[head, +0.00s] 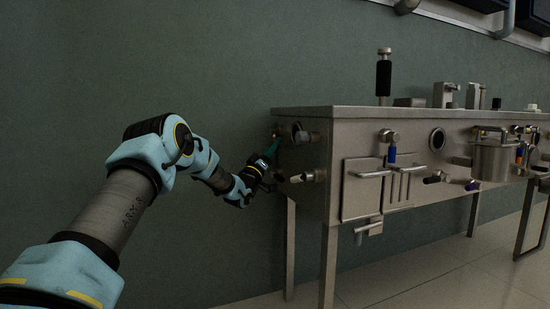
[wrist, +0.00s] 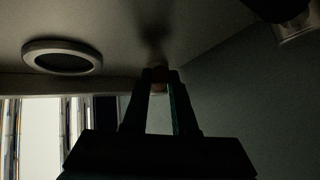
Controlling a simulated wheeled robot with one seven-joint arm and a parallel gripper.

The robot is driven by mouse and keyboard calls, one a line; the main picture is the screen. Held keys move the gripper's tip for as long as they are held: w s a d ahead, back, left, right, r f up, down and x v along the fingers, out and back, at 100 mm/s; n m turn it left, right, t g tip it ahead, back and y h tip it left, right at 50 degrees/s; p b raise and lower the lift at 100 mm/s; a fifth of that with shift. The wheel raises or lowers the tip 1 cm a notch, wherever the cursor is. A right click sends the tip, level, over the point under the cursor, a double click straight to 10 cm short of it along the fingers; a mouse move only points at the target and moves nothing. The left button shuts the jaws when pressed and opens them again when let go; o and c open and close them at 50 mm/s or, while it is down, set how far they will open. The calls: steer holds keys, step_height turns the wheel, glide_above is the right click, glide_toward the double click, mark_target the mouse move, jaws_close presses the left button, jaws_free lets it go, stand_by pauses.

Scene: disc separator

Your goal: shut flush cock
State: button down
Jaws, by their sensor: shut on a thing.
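My gripper (head: 275,146) is at the left end of the steel disc separator (head: 335,128), with its dark green fingers pointing up to a small fitting near the top corner. In the wrist view my gripper (wrist: 160,76) is shut on a small brownish handle (wrist: 160,74) against the steel end wall. This is probably the flush cock's handle; its body is dark and mostly hidden by the fingers. How far the handle is turned cannot be told.
Just below my gripper a pale-ended fitting (head: 302,177) sticks out of the end wall. A round ring (wrist: 62,57) is on the steel in the wrist view. The green wall (head: 190,60) stands close behind.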

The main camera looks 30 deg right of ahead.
steer(key=m+g+h+b, duration=0.1)
steer(key=w+f+m+g+h, duration=0.1)
steer(key=m, duration=0.1)
steer(key=shift+f+g+b, duration=0.1)
steer(key=shift+g+b, duration=0.2)
steer(key=shift+b, duration=0.05)
steer(key=shift+w+d+m+g+h+b, duration=0.1)
steer(key=shift+w+m+g+h+b, duration=0.25)
steer(key=shift+m+g, duration=0.75)
steer(key=shift+w+m+g+h+b, duration=0.1)
steer(key=shift+m+g+h+b, duration=0.3)
steer(key=shift+m+g, duration=0.7)
steer(key=shift+w+d+m+g+h+b, duration=0.1)
steer(key=shift+w+m+g+h+b, duration=0.25)
steer(key=shift+m+g, duration=0.75)
steer(key=shift+r+m, duration=0.25)
steer(key=shift+m, duration=0.55)
steer(key=c, duration=0.7)
jaws_free()
steer(key=shift+a, duration=0.1)
steer(key=p+v, duration=0.4)
steer(key=v, duration=0.6)
steer(key=shift+f, duration=0.4)
steer(key=shift+a, duration=0.1)
